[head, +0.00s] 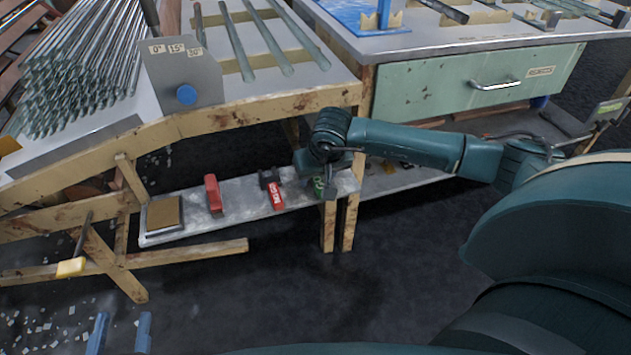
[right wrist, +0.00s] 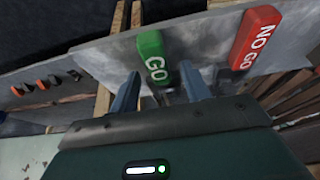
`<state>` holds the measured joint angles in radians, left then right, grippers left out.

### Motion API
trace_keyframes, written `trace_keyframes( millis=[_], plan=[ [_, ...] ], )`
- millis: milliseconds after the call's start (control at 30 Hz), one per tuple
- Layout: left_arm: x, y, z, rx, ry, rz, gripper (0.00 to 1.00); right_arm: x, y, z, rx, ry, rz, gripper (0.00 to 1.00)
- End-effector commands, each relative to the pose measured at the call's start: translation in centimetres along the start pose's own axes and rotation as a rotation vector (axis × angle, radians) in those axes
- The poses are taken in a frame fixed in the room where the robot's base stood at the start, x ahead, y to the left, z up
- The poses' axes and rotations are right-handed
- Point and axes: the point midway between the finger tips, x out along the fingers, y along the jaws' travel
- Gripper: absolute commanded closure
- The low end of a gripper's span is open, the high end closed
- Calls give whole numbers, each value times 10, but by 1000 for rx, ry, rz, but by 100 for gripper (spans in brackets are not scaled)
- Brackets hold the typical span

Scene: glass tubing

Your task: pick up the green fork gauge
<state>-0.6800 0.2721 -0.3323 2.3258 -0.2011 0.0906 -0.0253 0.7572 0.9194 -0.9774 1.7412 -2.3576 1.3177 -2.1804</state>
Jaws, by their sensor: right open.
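The green fork gauge (right wrist: 151,52), lettered GO, lies on the grey lower shelf (head: 240,207). In the right wrist view its near end reaches between the tips of my right gripper (right wrist: 160,87). The fingers stand apart on either side, with no clear contact. In the head view only a little of the green gauge (head: 318,184) shows below my right gripper (head: 322,190), whose fingers are hard to make out there. My left gripper (head: 120,330) is open and empty at the bottom left, away from the shelf.
A red NO GO gauge (right wrist: 255,38) lies beside the green one. A red block (head: 213,193) and a brown-topped tray (head: 164,214) lie further left on the shelf. Wooden legs (head: 349,222) and the tabletop edge (head: 270,108) frame the shelf. Glass tubes (head: 80,80) lie above.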

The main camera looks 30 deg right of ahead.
Motion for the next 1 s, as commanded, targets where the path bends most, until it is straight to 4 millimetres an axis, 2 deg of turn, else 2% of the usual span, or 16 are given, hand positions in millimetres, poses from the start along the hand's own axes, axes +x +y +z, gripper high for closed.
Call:
trace_keyframes(
  millis=[667,1000],
  plan=[
    [0,1,5,0,-1,0,64,4,0,2,0,-1,0,53],
    [0,1,4,0,-1,0,64,4,0,2,1,-1,0,80]
  ],
)
